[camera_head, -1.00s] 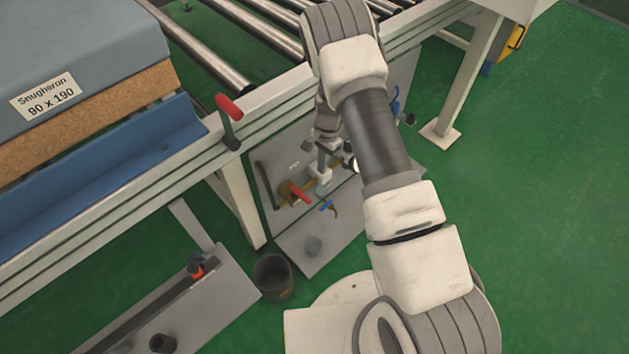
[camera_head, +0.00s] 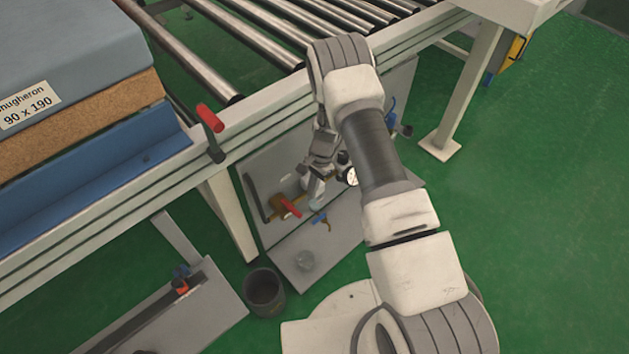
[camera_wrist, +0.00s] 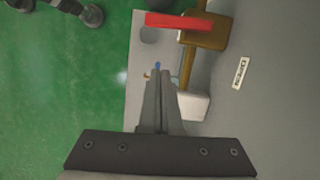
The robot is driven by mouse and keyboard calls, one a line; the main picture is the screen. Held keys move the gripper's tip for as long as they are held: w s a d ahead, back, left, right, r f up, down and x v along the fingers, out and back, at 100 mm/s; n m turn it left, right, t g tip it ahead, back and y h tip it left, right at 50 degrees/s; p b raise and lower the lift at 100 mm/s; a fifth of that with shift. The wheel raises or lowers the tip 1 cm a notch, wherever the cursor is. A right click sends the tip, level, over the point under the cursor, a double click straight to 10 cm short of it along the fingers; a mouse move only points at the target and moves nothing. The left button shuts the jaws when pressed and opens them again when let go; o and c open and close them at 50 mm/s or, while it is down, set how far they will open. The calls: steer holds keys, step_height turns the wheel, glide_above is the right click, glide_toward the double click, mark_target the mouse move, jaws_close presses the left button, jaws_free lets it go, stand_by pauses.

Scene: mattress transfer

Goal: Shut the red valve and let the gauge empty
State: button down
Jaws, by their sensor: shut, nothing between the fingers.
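The red valve handle (camera_head: 290,208) sits on a brass valve body (camera_head: 278,203) on the grey panel under the conveyor. In the wrist view the red handle (camera_wrist: 179,20) lies across the brass body (camera_wrist: 204,31), beyond the fingertips. My gripper (camera_wrist: 158,75) is shut and empty, apart from the red handle in that view. In the head view my gripper (camera_head: 314,190) is near the panel, partly hidden by my own wrist. A round white-faced gauge (camera_head: 352,177) shows beside my arm; its needle is too small to read.
A small blue-handled valve (camera_head: 320,217) is just below the red one. A dark bucket (camera_head: 265,290) stands on the green floor by the panel's base plate. The conveyor frame (camera_head: 270,120) runs above, with a red-gripped lever (camera_head: 210,118) on its edge.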

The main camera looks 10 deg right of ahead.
mark_target(291, 208)
steer(key=shift+s+a+f+b, duration=0.2)
steer(key=shift+s+a+f, duration=0.25)
steer(key=shift+s+a, duration=0.35)
steer(key=shift+s+a+f+b, duration=0.15)
steer(key=shift+s+a+f, duration=0.35)
steer(key=shift+a, duration=0.45)
steer(key=shift+s+r, duration=0.1)
steer(key=shift+s+a+m, duration=0.45)
steer(key=shift+a+m, duration=0.05)
steer(key=shift+m, duration=0.1)
